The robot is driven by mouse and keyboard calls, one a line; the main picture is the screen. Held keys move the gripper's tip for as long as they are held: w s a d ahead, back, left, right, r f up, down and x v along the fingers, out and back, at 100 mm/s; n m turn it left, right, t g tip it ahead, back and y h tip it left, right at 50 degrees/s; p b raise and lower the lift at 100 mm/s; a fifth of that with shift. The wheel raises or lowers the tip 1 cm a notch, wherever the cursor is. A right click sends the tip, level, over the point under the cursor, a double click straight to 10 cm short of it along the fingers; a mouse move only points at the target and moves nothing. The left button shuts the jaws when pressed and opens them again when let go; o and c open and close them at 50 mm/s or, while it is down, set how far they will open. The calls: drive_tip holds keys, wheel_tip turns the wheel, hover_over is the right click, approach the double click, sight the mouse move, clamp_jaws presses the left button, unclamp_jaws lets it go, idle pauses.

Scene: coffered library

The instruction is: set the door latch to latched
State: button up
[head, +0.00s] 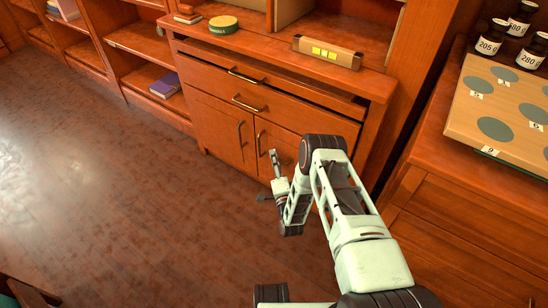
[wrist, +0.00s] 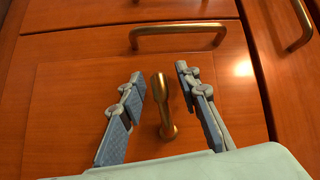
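A brass door latch (wrist: 164,108) sits on an orange-brown wooden door panel (wrist: 70,90) in the wrist view. Its lever stands nearly upright in that picture, leaning slightly left, with a rounded knob at the upper end. My gripper (wrist: 160,74) is open, with one finger on each side of the latch and visible gaps between. In the head view my gripper (head: 269,180) is low in front of the cabinet (head: 215,115). I cannot make out the latch there. I cannot tell from the lever alone whether it is latched.
Brass handles (wrist: 180,36) (wrist: 298,24) stand out above and to the right of the latch in the wrist view. On the cabinet top are a round green-and-yellow tin (head: 223,24) and a long box (head: 328,52). A board with grey discs (head: 497,105) lies at right. Floor (head: 90,180) at left is clear.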

clamp_jaws()
drive_tip(key=shift+g+p, duration=0.3)
drive_tip(key=shift+s+d+f+n+g+h+p, duration=0.15)
drive_tip(key=shift+f+n+g+h+p, duration=0.25)
drive_tip(key=shift+n+g+p, duration=0.55)
drive_tip(key=f+n+g+h, duration=0.1)
drive_tip(key=s+d+f+n+g+h+p, duration=0.1)
drive_tip(key=n+g, duration=0.1)
drive_tip(key=d+f+n+g+h, duration=0.1)
drive_tip(key=n+g+h, duration=0.1)
drive_tip(key=shift+s+p, duration=0.25)
drive_tip(key=shift+p, duration=0.15)
drive_tip(key=shift+s+d+f+n+g+h+b, duration=0.1)
drive_tip(key=shift+s+d+n+g+h+b, duration=0.15)
drive_tip(key=shift+d+n+g+h, duration=0.25)
drive_tip(key=shift+s+d+f+n+g+h+b, duration=0.1)
drive_tip(key=shift+s+d+n+g+h+b, duration=0.15)
drive_tip(key=shift+g+h, duration=0.35)
drive_tip(key=shift+d, duration=0.2)
